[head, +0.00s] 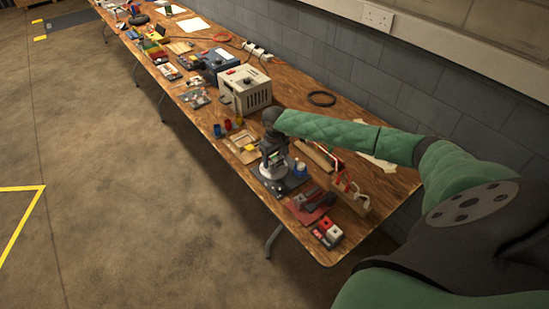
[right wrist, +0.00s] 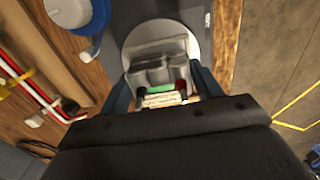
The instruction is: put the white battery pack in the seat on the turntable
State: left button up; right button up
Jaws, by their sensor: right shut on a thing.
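My right gripper (head: 272,157) points down over the turntable (head: 264,172), a pale round disc on a dark base plate. In the right wrist view my gripper (right wrist: 163,90) is shut on the white battery pack (right wrist: 160,100), which shows a green strip and red and black ends between the fingers. The turntable (right wrist: 133,45) lies just beyond the fingertips, with a grey block-like seat (right wrist: 160,62) on it. The pack is close to the seat; I cannot tell whether it touches or is inside. My left gripper is not in view.
A blue-and-white container (right wrist: 75,12) stands beside the turntable base. A wooden rack with red and white cables (head: 347,193) stands to its right. A wooden tray (head: 243,145) and a beige box-shaped device (head: 245,90) stand further back. Red and grey parts lie near the table's front end.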

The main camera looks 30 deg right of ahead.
jog(key=shift+f+p, duration=0.6)
jog(key=shift+p, duration=0.05)
dwell(1.3)
jog(key=o, duration=1.3)
jog(key=shift+o, duration=0.2)
